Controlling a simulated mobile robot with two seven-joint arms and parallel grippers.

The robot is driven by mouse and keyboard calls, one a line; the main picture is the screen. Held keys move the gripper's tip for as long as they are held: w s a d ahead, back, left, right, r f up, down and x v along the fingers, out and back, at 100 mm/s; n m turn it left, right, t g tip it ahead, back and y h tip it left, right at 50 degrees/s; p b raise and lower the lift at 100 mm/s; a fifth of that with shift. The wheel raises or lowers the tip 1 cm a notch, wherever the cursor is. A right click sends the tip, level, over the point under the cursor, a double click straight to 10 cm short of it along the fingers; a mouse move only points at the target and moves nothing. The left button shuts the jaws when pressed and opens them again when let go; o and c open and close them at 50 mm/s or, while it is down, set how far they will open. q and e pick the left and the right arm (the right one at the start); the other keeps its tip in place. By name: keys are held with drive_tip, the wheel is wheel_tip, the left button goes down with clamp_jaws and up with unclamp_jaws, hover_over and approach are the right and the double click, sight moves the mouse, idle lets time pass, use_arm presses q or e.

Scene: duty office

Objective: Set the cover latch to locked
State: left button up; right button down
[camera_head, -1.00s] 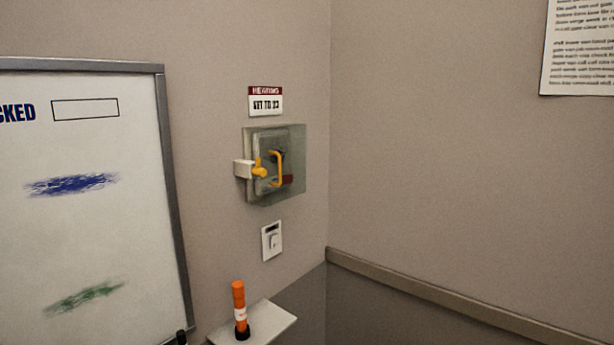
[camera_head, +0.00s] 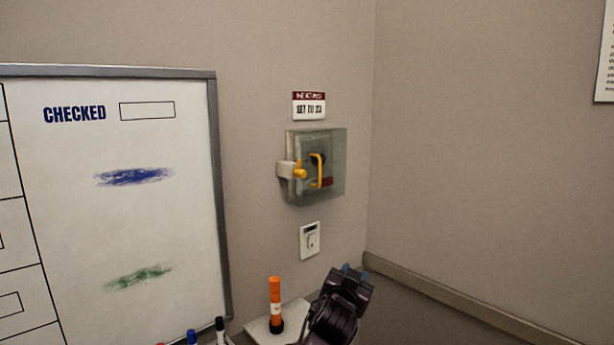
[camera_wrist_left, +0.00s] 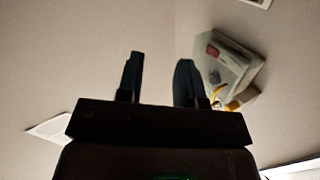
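A clear cover box (camera_head: 336,185) is fixed to the wall left of the corner. Through it I see a yellow upright handle (camera_head: 320,170) and a dark red patch. The cover latch, a small yellow knob (camera_head: 300,174) on a pale bracket (camera_head: 285,169), is at its left edge; its setting is too small to tell. My left gripper (camera_head: 355,270) is below and slightly right of the box, fingers up, apart from it. In the left wrist view its fingers (camera_wrist_left: 158,65) are spread and empty, and the box (camera_wrist_left: 238,65) appears inverted, partly behind a finger. My right gripper is out of view.
A white light switch (camera_head: 310,239) is under the box and a sign (camera_head: 309,105) above. A small shelf (camera_head: 258,328) with an orange baton (camera_head: 275,302) stands low beside my arm. A whiteboard (camera_head: 150,230) is at left. The right wall (camera_head: 480,150) is mostly bare.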

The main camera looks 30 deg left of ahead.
use_arm(q)
drive_tip(key=w+r+n+g+y, duration=0.1)
drive_tip(key=w+r+n+y, duration=0.25)
drive_tip(key=r, duration=0.45)
drive_tip(key=w+r+n+g+y, duration=0.1)
drive_tip(key=w+r+n+y, duration=0.2)
drive_tip(key=r, duration=0.6)
drive_tip(key=s+a+r+n+g+y, duration=0.3)
drive_tip(key=n+g+y, duration=0.5)
drive_tip(key=n, duration=0.3)
drive_tip(key=shift+s+a+r+g, duration=0.3)
drive_tip(key=shift+s+a+g, duration=0.3)
drive_tip(key=shift+s+a, duration=0.3)
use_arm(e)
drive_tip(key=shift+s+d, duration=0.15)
